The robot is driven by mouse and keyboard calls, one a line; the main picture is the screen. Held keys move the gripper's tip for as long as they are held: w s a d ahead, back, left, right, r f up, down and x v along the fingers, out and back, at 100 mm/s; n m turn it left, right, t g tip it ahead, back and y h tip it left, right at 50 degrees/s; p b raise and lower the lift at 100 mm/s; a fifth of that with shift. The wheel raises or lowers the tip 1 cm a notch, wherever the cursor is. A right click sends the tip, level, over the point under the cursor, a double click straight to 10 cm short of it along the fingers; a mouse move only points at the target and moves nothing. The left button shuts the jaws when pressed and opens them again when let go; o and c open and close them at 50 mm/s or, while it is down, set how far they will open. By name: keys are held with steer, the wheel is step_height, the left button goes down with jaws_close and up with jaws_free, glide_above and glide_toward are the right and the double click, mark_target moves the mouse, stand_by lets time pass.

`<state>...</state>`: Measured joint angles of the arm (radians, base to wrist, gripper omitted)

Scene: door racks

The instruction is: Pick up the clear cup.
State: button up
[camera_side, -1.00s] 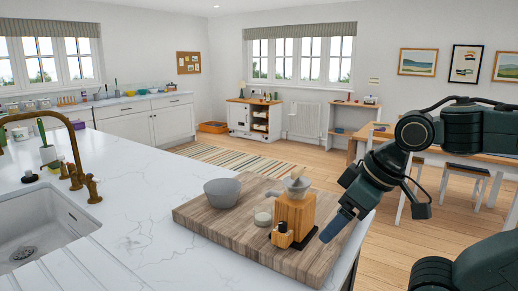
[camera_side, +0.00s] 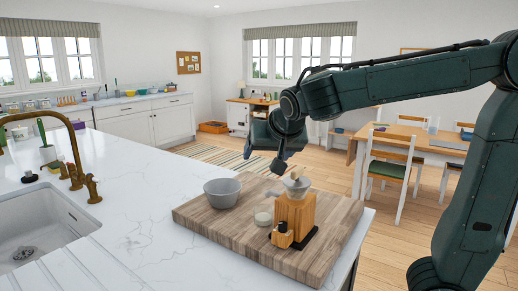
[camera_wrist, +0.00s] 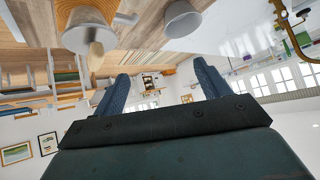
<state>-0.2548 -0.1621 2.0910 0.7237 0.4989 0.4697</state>
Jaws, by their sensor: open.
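A pale cup (camera_side: 297,184), which looks like the clear cup, sits on top of a wooden block-shaped stand (camera_side: 296,212) on the cutting board. A light-coloured tool rises out of it. In the wrist view the cup (camera_wrist: 92,36) is at upper left, with the tool in it. My gripper (camera_side: 279,166) hangs in the air beyond and above the stand, apart from the cup. In the wrist view the fingers of my gripper (camera_wrist: 161,70) are spread with nothing between them. The cup's lower part is hard to make out.
The wooden cutting board (camera_side: 225,228) lies on the white marble counter (camera_side: 140,220). A grey bowl (camera_side: 222,193) stands left of the stand. A small pale round item (camera_side: 263,218) and a small wooden piece (camera_side: 282,236) are close to it. The sink (camera_side: 35,225) is at left.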

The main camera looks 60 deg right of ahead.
steer(key=w+a+f+m+g+h, duration=0.2)
steer(key=w+f+m+h, duration=0.15)
steer(key=f, duration=0.25)
steer(key=m+g+h, duration=0.2)
steer(key=m+h, duration=0.1)
steer(key=h, duration=0.1)
glide_toward(261, 221)
step_height(261, 221, up, 2)
steer(key=a, duration=0.2)
steer(key=shift+a+f+g+h, duration=0.25)
steer(key=shift+a+f+g, duration=0.15)
steer(key=shift+f, duration=0.15)
steer(key=shift+d, duration=0.1)
steer(key=shift+x, duration=4.3)
steer(key=shift+d+f, duration=0.1)
